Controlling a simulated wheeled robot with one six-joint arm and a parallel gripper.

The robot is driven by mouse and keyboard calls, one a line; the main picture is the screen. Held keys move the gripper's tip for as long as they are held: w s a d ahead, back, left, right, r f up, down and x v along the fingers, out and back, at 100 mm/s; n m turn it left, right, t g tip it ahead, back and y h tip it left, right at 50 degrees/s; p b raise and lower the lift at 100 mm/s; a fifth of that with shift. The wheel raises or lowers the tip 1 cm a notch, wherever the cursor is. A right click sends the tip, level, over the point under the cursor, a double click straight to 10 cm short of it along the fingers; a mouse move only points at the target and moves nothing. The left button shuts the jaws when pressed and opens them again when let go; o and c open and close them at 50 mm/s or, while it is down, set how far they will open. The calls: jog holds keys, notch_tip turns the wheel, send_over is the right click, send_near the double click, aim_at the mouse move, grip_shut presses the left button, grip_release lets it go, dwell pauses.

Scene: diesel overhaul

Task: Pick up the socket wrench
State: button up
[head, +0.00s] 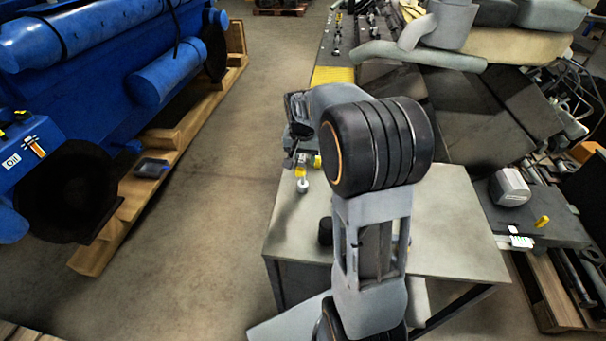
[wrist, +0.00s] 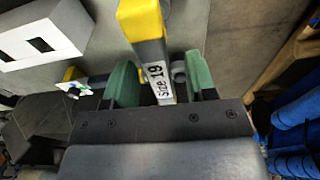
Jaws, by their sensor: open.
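The socket wrench (wrist: 148,45) shows in the wrist view as a bar with a yellow end and a grey shank. The shank carries a white "Size 19" label. My gripper (wrist: 161,82) is open, with one green-padded finger on each side of the labelled shank. A gap shows between the left pad and the shank; whether the right pad touches anything is unclear. The wrench's lower part is hidden behind the gripper body. In the head view my arm covers most of the gripper, near the left back edge of the grey table (head: 455,230).
A small yellow and pale piece (head: 302,180) stands near the table's left edge. A dark cylinder (head: 325,231) stands beside my arm. A white box (wrist: 40,35) with dark openings lies left in the wrist view. Blue engine (head: 90,50) on pallet at left; open floor between.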

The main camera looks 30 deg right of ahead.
jog(key=shift+f, duration=0.2)
jog(key=shift+c, duration=0.4)
grip_shut()
jog(key=shift+r, duration=0.1)
